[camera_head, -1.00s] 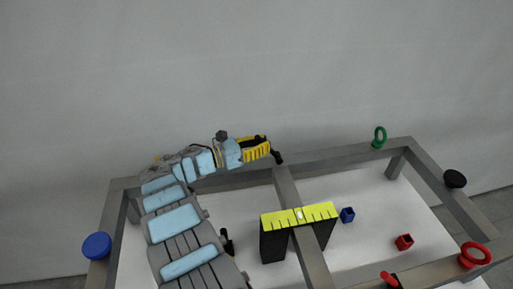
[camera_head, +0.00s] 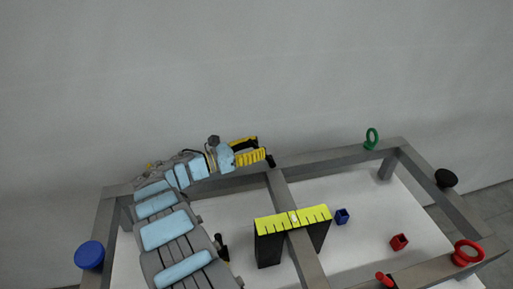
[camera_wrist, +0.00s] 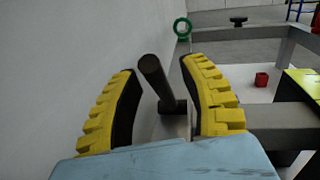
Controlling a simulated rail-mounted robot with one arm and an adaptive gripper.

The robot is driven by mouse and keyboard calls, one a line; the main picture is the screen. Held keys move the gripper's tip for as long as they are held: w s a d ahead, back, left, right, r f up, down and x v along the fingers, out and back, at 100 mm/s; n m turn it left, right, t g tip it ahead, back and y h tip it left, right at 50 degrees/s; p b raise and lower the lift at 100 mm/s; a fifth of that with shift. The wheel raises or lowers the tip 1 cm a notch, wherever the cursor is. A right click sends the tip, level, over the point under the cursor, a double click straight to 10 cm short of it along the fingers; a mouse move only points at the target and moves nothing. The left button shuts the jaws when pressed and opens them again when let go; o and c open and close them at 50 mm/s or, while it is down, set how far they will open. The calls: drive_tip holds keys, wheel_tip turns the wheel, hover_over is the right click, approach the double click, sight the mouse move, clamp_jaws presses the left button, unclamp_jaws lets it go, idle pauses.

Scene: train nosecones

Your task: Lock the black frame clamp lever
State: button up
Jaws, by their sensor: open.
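The black frame clamp lever (camera_wrist: 155,78) stands as a tilted black rod between my fingers in the wrist view, with its black base on the grey rail. In the head view its dark end (camera_head: 270,161) shows just beyond my fingertips on the back rail. My gripper (camera_wrist: 157,67) is open, with one yellow ribbed finger on each side of the lever. A gap shows on both sides of the rod, so it does not look gripped. In the head view my gripper (camera_head: 262,147) lies along the back rail, pointing right.
The grey frame (camera_head: 325,157) carries a green ring (camera_head: 372,138), a black knob (camera_head: 446,178), a red ring (camera_head: 467,253), a red lever (camera_head: 384,279) and a blue disc (camera_head: 90,255). A yellow-topped black block (camera_head: 268,248) straddles the middle bar. Blue (camera_head: 342,216) and red (camera_head: 399,242) cubes lie inside the frame.

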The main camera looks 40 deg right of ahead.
drive_tip(key=shift+r, duration=4.9)
